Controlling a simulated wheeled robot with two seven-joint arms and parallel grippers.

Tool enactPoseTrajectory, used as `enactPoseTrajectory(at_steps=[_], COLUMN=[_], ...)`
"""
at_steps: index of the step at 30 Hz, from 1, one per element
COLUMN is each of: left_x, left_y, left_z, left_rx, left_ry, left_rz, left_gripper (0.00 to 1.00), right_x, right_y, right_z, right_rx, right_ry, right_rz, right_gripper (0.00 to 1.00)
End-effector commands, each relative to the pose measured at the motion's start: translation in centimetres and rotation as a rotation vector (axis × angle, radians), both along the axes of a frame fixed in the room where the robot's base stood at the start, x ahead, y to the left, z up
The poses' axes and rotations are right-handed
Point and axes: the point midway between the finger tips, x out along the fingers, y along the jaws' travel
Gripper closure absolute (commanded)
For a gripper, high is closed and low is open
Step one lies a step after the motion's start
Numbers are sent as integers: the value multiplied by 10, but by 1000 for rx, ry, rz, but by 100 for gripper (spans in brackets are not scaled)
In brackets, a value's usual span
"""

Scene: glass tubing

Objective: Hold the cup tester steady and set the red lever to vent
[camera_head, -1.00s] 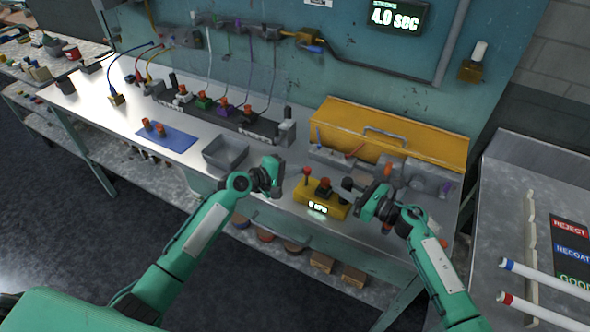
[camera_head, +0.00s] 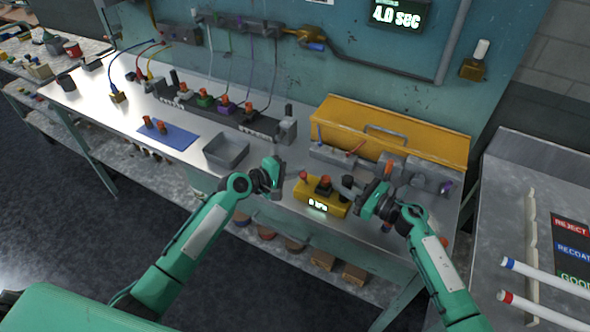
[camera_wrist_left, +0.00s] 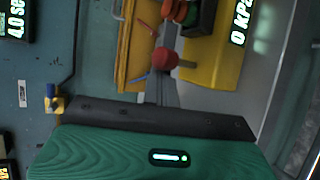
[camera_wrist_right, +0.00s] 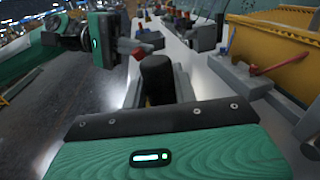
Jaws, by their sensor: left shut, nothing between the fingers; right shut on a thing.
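The yellow cup tester (camera_head: 318,200) sits near the bench's front edge. Its lit display reads about 0 kPa, clearer in the left wrist view (camera_wrist_left: 241,22). The lever's red knob (camera_head: 303,176) is at the tester's left end. My left gripper (camera_head: 278,178) is shut and empty, left of the lever. In the left wrist view the red knob (camera_wrist_left: 165,58) is just beyond the fingers; contact is unclear. My right gripper (camera_head: 354,188) is shut on the black handle at the tester's right end. That handle (camera_wrist_right: 156,78) stands between the fingers in the right wrist view.
A yellow toolbox (camera_head: 395,130) stands behind the tester. A grey bin (camera_head: 226,152) and a blue mat (camera_head: 167,136) with small orange-topped parts lie to the left. A side table (camera_head: 500,230) on the right holds white tubes (camera_head: 545,275).

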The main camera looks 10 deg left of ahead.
Motion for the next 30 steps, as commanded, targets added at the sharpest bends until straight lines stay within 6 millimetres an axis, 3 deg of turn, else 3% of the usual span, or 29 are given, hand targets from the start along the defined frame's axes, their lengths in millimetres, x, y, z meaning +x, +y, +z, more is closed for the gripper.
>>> enactPoseTrajectory(at_steps=[8,15,30], left_x=[7,36,-28], left_y=[5,21,79], left_z=[3,10,-16], left_rx=[2,1,0], left_ry=[-5,-2,0], left_rz=[4,3,3], left_gripper=[100,100,100], right_x=[1,1,1], right_y=[-1,-1,-1], right_z=[1,1,0], right_rx=[1,1,0], right_ry=[0,0,0], right_rz=[-1,-2,-2], right_gripper=[100,100,100])
